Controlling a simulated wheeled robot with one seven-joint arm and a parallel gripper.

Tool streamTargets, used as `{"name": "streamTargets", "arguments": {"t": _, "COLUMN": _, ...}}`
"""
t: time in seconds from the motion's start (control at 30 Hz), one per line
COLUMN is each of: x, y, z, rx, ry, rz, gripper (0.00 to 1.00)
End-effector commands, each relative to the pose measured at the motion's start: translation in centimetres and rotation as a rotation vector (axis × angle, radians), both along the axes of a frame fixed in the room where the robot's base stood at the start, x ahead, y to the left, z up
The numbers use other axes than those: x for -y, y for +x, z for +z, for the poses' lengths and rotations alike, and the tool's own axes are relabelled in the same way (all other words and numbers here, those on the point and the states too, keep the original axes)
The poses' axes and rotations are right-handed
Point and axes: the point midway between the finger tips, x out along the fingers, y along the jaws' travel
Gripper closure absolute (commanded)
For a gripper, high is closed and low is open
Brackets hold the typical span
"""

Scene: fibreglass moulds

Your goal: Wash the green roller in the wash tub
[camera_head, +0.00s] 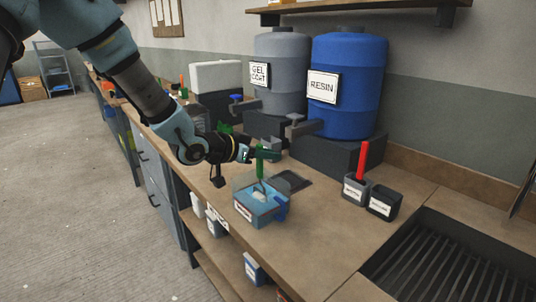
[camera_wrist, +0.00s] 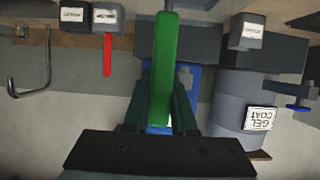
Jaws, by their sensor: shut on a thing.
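My gripper (camera_head: 264,154) is shut on the upright handle of the green roller (camera_head: 260,170). The roller points down into the wash tub (camera_head: 242,213), a small box with blue contents and a label on its front. A pale roller end shows inside the tub's opening; whether it touches the bottom I cannot tell. In the wrist view the green handle (camera_wrist: 163,60) stands between the fingers of my gripper (camera_wrist: 165,95), and the roller's working end is hidden.
A red-handled tool (camera_head: 362,160) stands in a labelled grey holder (camera_head: 355,190), beside a dark labelled holder (camera_head: 384,203). The gel coat drum (camera_head: 283,75) and blue resin drum (camera_head: 348,110) stand behind. A dark grated sink (camera_head: 430,265) lies at right. Bare bench (camera_head: 320,225) lies right of the tub.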

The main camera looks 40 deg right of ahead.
Motion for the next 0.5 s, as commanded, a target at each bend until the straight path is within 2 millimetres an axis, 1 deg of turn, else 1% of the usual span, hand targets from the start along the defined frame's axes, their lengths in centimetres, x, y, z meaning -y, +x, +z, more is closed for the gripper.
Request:
{"name": "streamTargets", "arguments": {"t": 0.03, "x": 0.0, "y": 0.0, "z": 0.7, "rx": 0.001, "ry": -0.001, "rz": 0.000, "gripper": 1.00}}
{"name": "streamTargets", "arguments": {"t": 0.1, "x": 0.0, "y": 0.0, "z": 1.3, "rx": 0.001, "ry": -0.001, "rz": 0.000, "gripper": 1.00}}
{"name": "streamTargets", "arguments": {"t": 0.5, "x": 0.0, "y": 0.0, "z": 4.4, "rx": 0.001, "ry": -0.001, "rz": 0.000, "gripper": 1.00}}
